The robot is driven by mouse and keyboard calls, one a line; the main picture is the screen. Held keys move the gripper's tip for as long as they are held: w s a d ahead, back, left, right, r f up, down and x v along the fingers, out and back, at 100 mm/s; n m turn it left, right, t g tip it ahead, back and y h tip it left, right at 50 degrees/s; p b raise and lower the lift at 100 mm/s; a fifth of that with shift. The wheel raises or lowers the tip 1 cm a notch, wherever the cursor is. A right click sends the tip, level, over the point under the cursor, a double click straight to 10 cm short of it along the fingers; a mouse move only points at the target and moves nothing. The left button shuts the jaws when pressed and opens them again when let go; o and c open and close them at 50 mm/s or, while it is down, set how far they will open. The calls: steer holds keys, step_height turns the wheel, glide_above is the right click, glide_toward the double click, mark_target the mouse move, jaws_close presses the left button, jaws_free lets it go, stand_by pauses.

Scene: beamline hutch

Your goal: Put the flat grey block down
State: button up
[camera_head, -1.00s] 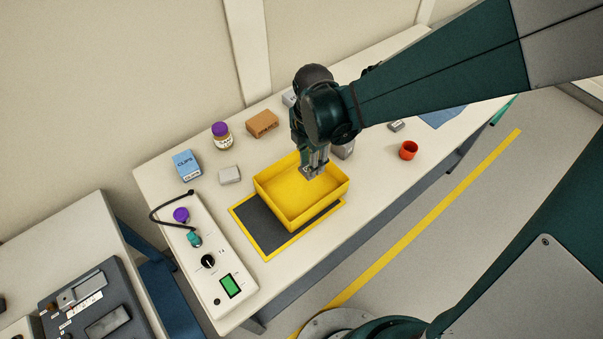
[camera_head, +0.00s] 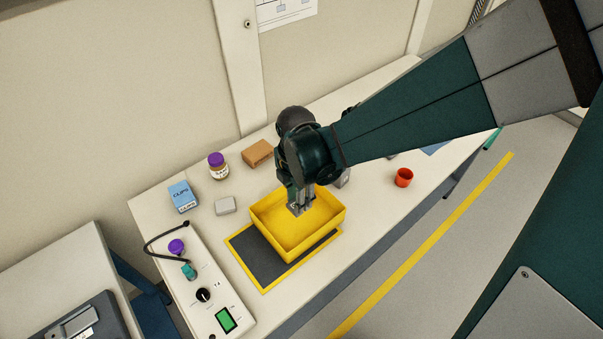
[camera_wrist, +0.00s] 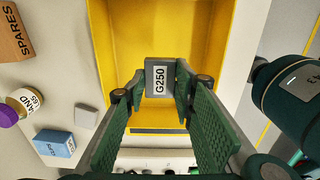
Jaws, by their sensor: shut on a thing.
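My gripper (camera_head: 300,205) is shut on a flat grey block (camera_head: 299,210), pointing down inside the outline of the yellow tray (camera_head: 328,232). In the wrist view the block (camera_wrist: 157,64) is between the fingertips, with a white label reading G250 facing the camera. The yellow tray (camera_wrist: 212,25) lies below and around it there. I cannot tell whether the block touches the tray floor. The visible tray floor is otherwise empty.
The tray stands on a dark mat with a yellow border (camera_head: 237,240). To the left are a pale block (camera_head: 225,205), a blue clips box (camera_head: 183,196) and a control box (camera_head: 212,307). Behind are a purple-lidded jar (camera_head: 217,168) and brown block (camera_head: 257,153). A red cup (camera_head: 404,177) stands right.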

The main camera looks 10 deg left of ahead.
glide_above(298, 220)
steer(key=shift+f+b, duration=0.35)
steer(key=shift+f, duration=1.75)
steer(key=shift+f, duration=0.1)
steer(key=shift+f+b, duration=0.4)
steer(key=shift+f, duration=1.6)
steer(key=shift+f, duration=0.15)
steer(key=o, duration=0.9)
steer(key=shift+r, duration=0.2)
steer(key=shift+r+p, duration=1.05)
steer(key=shift+r, duration=4.9)
